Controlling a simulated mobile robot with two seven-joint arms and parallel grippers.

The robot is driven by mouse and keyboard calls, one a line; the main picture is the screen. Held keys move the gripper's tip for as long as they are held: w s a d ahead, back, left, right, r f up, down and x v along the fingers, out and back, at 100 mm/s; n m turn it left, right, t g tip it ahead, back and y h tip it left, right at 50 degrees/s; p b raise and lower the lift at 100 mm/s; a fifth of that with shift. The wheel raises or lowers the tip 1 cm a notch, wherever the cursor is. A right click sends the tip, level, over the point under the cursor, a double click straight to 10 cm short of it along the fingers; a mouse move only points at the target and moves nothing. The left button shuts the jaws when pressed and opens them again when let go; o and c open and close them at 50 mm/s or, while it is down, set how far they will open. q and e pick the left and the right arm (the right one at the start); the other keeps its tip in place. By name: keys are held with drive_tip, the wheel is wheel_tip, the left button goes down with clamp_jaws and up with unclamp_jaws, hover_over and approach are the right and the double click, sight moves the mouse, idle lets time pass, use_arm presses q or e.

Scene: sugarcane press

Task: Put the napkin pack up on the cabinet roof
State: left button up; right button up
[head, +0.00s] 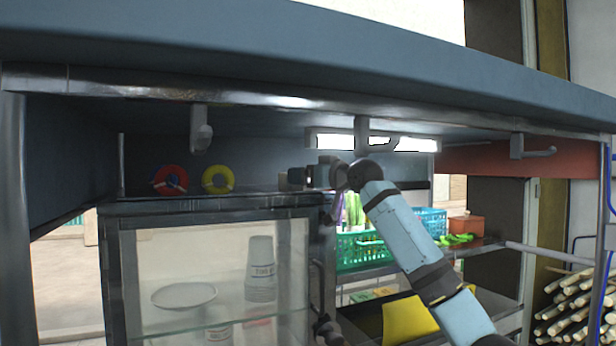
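The glass-fronted cabinet has a flat dark roof (225,199) under the stall's blue-grey canopy. My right arm comes up from the lower right, and my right gripper (293,179) is over the right end of the cabinet roof. The gripper is small and dark here, and I cannot tell whether its fingers are open or hold anything. I cannot make out a napkin pack for certain in this view. My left gripper is not recognisable in the picture.
A red roll (170,180) and a yellow roll (217,179) stand on the roof's left and middle. Hooks (201,130) hang from the canopy's front rail. A green basket (362,250) stands right of the cabinet. A yellow item (408,319) lies on the lower shelf.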

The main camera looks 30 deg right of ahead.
drive_tip(key=shift+s+d, duration=0.1)
drive_tip(key=shift+s, duration=0.05)
drive_tip(key=b+v, duration=0.4)
drive_tip(key=v, duration=0.7)
drive_tip(key=shift+s, duration=0.3)
drive_tip(key=shift+d+r, duration=0.1)
drive_tip(key=shift+d, duration=0.05)
